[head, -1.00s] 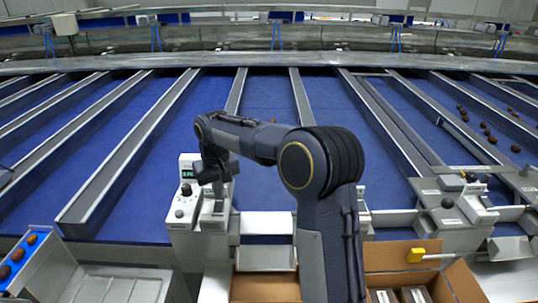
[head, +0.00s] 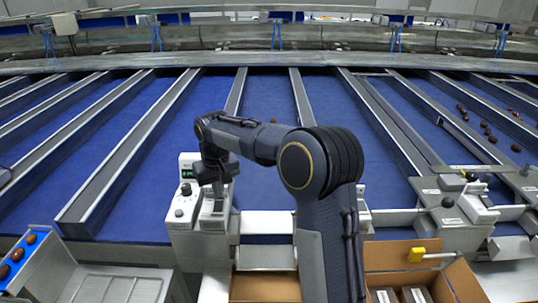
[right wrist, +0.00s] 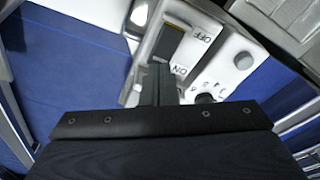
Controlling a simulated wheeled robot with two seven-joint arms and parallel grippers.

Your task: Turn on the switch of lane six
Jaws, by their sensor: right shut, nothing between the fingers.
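The white control box (head: 183,208) stands at the front of a blue lane in the head view, with a small green display (head: 186,173) and knobs. My left gripper is not in view.
Metal lane dividers (head: 130,150) run back across the blue belt. A second control box (head: 450,205) stands at right. An open cardboard box (head: 385,258) is at the front, and a blue tray with dates (head: 30,238) is at front left. Several dates lie on a right lane.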

